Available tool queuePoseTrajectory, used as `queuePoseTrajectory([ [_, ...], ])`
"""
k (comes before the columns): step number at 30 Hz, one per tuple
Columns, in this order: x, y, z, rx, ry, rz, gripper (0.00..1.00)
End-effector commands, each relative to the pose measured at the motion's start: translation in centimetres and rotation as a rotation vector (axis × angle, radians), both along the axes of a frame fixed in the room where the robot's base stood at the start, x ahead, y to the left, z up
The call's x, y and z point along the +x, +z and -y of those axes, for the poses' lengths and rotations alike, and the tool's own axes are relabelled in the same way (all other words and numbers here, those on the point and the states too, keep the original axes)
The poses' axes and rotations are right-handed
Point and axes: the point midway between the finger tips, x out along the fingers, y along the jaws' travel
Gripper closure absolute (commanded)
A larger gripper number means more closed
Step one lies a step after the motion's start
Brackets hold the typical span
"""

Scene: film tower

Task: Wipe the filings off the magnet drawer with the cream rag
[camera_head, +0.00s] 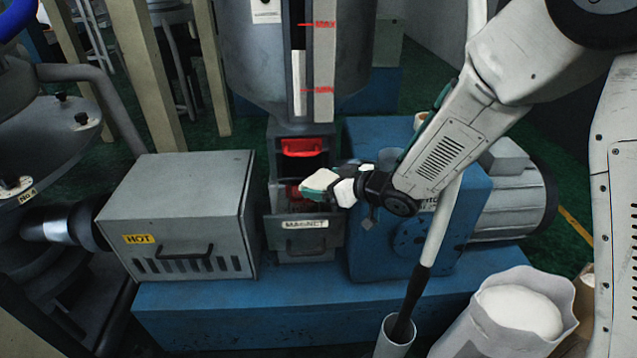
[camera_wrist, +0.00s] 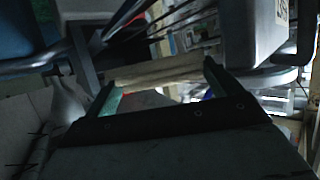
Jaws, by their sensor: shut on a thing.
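The magnet drawer (camera_head: 275,230), grey with a "MAGNET" label and a dark handle, is pulled out at the foot of the grey tower. My gripper (camera_head: 326,185) is at the drawer's upper right, shut on the cream rag (camera_head: 320,177), with a green edge showing. I cannot tell whether the rag touches the drawer. In the wrist view the rag (camera_wrist: 165,73) spans between the two fingertips of my gripper (camera_wrist: 160,82). Some red shows inside the drawer behind the rag; filings are too small to make out.
A grey box marked "HOT" (camera_head: 185,200) stands close left of the drawer. A blue machine housing (camera_head: 375,140) is close on the right. A red-fronted slot (camera_head: 302,148) is above. A white sack (camera_head: 520,310) and a pole in a tube (camera_head: 396,335) stand at front right.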

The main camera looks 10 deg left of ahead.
Motion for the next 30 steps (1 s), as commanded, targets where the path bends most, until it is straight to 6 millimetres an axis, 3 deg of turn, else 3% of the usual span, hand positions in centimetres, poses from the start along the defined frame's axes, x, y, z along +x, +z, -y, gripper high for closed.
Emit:
queuePoseTrajectory([
  [4, 0.3, 0.0, 1.2, -0.001, -0.002, -0.001, 0.32],
  [14, 0.3, 0.2, 1.3, 0.0, 0.0, 0.0, 0.32],
  [30, 0.3, 5.2, 1.3, 0.001, 0.001, 0.003, 0.32],
])
